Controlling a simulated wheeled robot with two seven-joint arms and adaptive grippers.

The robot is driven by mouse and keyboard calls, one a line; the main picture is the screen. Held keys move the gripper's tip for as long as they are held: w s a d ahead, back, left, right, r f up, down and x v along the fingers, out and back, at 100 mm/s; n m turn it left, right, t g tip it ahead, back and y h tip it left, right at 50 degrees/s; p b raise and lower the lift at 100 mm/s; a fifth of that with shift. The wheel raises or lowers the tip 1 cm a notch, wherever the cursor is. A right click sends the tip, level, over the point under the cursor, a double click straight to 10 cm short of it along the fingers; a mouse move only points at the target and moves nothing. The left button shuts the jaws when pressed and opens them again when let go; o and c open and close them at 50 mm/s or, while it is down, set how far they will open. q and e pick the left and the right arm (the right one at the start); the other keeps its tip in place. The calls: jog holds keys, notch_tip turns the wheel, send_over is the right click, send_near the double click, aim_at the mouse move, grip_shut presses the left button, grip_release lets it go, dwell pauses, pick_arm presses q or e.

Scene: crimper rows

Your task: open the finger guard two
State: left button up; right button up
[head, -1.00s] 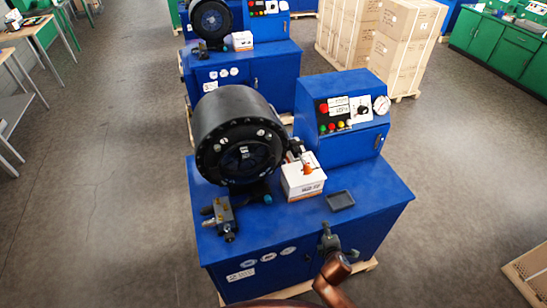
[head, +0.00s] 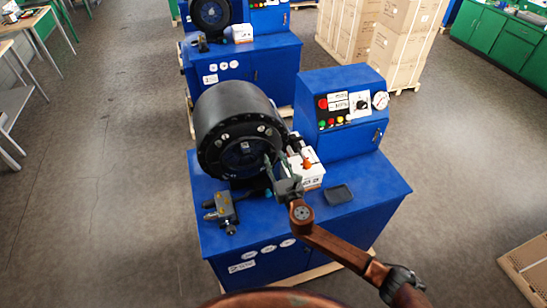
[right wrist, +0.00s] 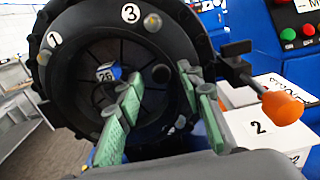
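The near blue crimper (head: 300,220) has a round black head (head: 240,110). In the right wrist view the head's ring (right wrist: 60,75) carries white labels 1 and 3, and a dark disc with a "26" label (right wrist: 106,73) sits inside it. I cannot tell for certain which part is finger guard two. A lever with an orange knob (right wrist: 283,108) sticks out at the head's right, and its knob also shows in the head view (head: 307,163). My right gripper (head: 278,164) is in front of the head's lower right, its green fingers (right wrist: 160,112) apart and nothing between them. My left gripper is out of view.
A white box (right wrist: 272,128) marked 2 stands beside the head, close to the gripper. A small dark tray (head: 339,194) and a valve block (head: 225,210) lie on the cabinet top. A control panel (head: 345,105) stands behind at right. Another crimper (head: 240,65) stands behind.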

jog(key=shift+w+a, duration=0.15)
jog(key=shift+w, duration=0.45)
jog(key=shift+c, duration=0.7)
grip_shut()
